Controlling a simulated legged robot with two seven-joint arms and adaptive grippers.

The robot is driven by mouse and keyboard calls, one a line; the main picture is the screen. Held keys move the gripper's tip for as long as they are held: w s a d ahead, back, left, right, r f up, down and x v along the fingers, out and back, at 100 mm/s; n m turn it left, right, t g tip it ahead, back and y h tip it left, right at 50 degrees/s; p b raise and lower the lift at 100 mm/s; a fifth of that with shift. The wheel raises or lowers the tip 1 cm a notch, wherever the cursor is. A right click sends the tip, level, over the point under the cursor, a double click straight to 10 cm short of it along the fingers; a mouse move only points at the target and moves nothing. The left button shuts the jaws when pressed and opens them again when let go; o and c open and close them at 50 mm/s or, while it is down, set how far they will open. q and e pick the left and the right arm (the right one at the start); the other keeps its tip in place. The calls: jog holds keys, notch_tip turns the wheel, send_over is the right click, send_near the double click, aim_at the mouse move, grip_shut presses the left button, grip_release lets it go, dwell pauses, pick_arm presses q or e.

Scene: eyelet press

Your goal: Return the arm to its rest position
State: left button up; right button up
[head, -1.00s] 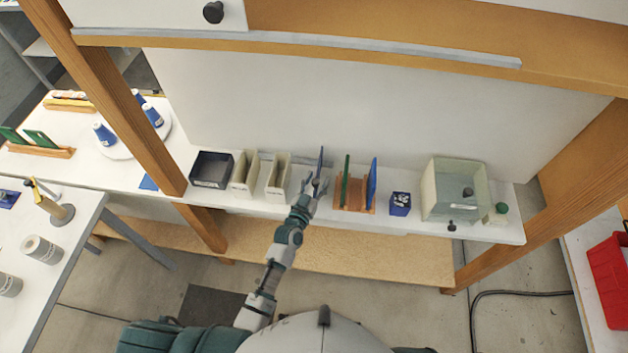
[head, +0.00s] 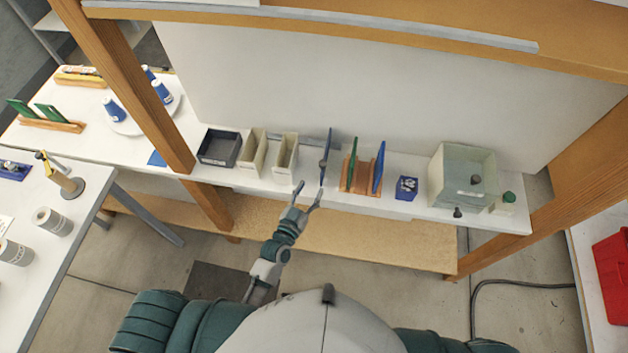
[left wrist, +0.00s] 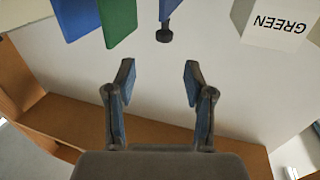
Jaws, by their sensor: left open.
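My right gripper is not in view.
Right of the blue panel, a wooden rack (head: 357,174) holds green and blue panels. A small blue box (head: 406,188) and a clear-sided bin (head: 465,177) stand farther right. Pale bins (head: 285,155) and a dark tray (head: 219,147) stand left. A wooden post (head: 131,91) rises at left.

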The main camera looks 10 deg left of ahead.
pick_arm(q)
jog(key=shift+s+d, duration=0.1)
jog(key=shift+d, duration=0.05)
dwell(0.4)
jog(key=s+a+f+g+y, duration=0.1)
jog(key=s+a+f+g, duration=0.2)
jog(key=f, duration=0.8)
jog(key=s+f+g+b, duration=0.15)
jog(key=s+f, duration=0.25)
jog(key=f, duration=0.7)
jog(key=s+a+f+g+y, duration=0.1)
jog(key=s+a+f+g, duration=0.2)
jog(key=f, duration=0.8)
jog(key=s+a+f+g+y, duration=0.1)
jog(key=s+a+f+g, duration=0.2)
jog(key=s+f, duration=0.3)
jog(key=s+a+f+g+y, duration=0.1)
jog(key=s+f, duration=0.6)
jog(key=s, duration=0.8)
jog(key=s+a+f+n+g+y, duration=0.1)
jog(key=s+a+f+g, duration=0.3)
jog(key=s, duration=0.7)
notch_tip(320, 180, down, 3)
jog(key=shift+a+r+g+b, duration=0.15)
jog(key=shift+a+g+b, duration=0.25)
jog(key=shift+a, duration=0.6)
jog(key=shift+w+d, duration=0.1)
